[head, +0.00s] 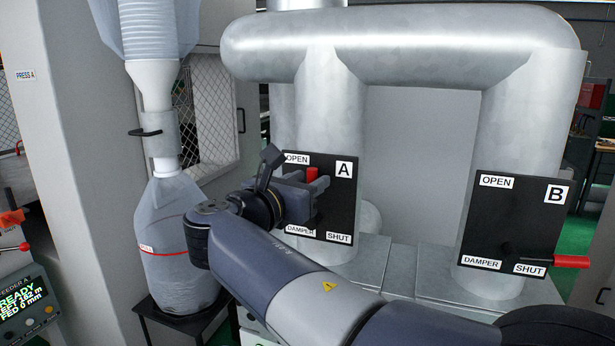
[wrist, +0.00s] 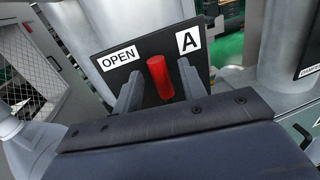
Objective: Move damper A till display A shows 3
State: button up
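Damper A has a black plate (head: 346,205) marked A, with OPEN at top left and SHUT at bottom right. Its red handle (head: 312,173) stands up near the OPEN label. In the wrist view the red handle (wrist: 160,78) is between the two fingers of my gripper (wrist: 159,88), with a gap on each side. My gripper (head: 318,190) is open around the handle in the head view and hides the lower part of the lever. I cannot make out a display A in either view.
Damper B's plate (head: 513,225) is to the right, its red handle (head: 571,262) level beside SHUT. Large metal ducts (head: 400,48) rise behind. A clear bag (head: 172,240) hangs on the left. A feeder A screen (head: 22,298) reads READY at lower left.

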jog(key=shift+w+d, duration=0.15)
jog(key=shift+w, duration=0.1)
jog(key=shift+c, duration=0.5)
grip_shut()
